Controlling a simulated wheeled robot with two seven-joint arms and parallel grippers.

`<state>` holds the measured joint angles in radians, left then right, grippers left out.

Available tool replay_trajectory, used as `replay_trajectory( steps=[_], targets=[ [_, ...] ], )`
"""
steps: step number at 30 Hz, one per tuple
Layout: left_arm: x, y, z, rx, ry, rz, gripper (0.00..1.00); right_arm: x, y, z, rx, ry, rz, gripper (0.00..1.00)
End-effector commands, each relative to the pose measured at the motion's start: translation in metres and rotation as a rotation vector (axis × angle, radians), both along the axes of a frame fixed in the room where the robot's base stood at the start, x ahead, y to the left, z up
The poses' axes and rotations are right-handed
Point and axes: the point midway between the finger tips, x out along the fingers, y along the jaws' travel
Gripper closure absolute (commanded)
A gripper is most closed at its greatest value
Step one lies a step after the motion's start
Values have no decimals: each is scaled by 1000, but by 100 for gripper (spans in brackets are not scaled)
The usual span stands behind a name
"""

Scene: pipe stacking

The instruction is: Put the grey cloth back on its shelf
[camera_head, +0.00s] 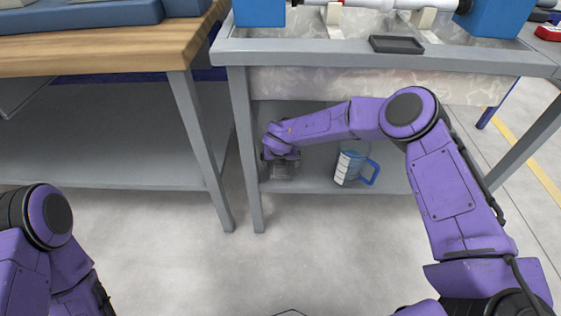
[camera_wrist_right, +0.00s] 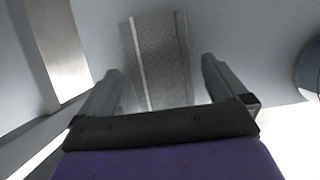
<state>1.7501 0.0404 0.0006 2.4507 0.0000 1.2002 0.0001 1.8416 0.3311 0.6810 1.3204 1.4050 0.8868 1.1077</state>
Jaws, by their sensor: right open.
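The grey cloth (camera_wrist_right: 158,48) shows in the right wrist view as a flat, textured grey strip with a pale left edge. It lies on a light grey surface between the fingers of my right gripper (camera_wrist_right: 160,68). The fingers are apart, with a gap on both sides of the cloth. In the head view my right gripper (camera_head: 282,158) is low over the left end of the lower shelf (camera_head: 315,183) of the metal table, and the cloth cannot be made out clearly there. My left arm is at the lower left; its gripper is out of the picture.
A clear jug with a blue handle (camera_head: 354,165) stands on the same shelf, right of my right gripper. The metal table's left leg (camera_head: 247,150) is close on the left. Above are a sink basin and a small dark tray (camera_head: 397,44). A wooden-topped bench (camera_head: 110,50) stands left.

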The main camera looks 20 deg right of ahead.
Motion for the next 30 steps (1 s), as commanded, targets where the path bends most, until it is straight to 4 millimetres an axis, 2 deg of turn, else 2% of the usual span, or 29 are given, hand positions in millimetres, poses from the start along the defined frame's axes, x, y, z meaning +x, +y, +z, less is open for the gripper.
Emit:
replay_trajectory(
  steps=[1, 3, 9, 15, 22, 24, 26, 29, 30],
  targets=[
    [0, 0, 8, 0, 0, 0, 100, -3, 1, 17, 1, -2, 1, 1],
    [0, 0, 15, 1, -1, 0, 100, -10, 4, 35, 1, -4, 2, 1],
    [0, 0, 29, 1, -1, 0, 100, -28, 10, 79, 0, -3, 2, 1],
    [0, 0, 33, 1, -1, -1, 100, -38, 13, 99, 1, 0, 0, 1],
    [0, 0, 33, 1, -1, -1, 100, -39, 14, 101, 0, 0, 0, 1],
    [0, 0, 33, 1, -1, -1, 100, -42, 13, 97, -13, 5, 16, 1],
    [0, 0, 32, 1, -1, -1, 100, -53, 10, 81, -74, 29, 88, 1],
    [0, 0, 32, 1, -1, -1, 100, -103, -5, 24, -319, 133, 422, 1],
    [0, 0, 32, 1, -1, -1, 100, -135, -17, -4, -454, 202, 640, 1]
  ],
)
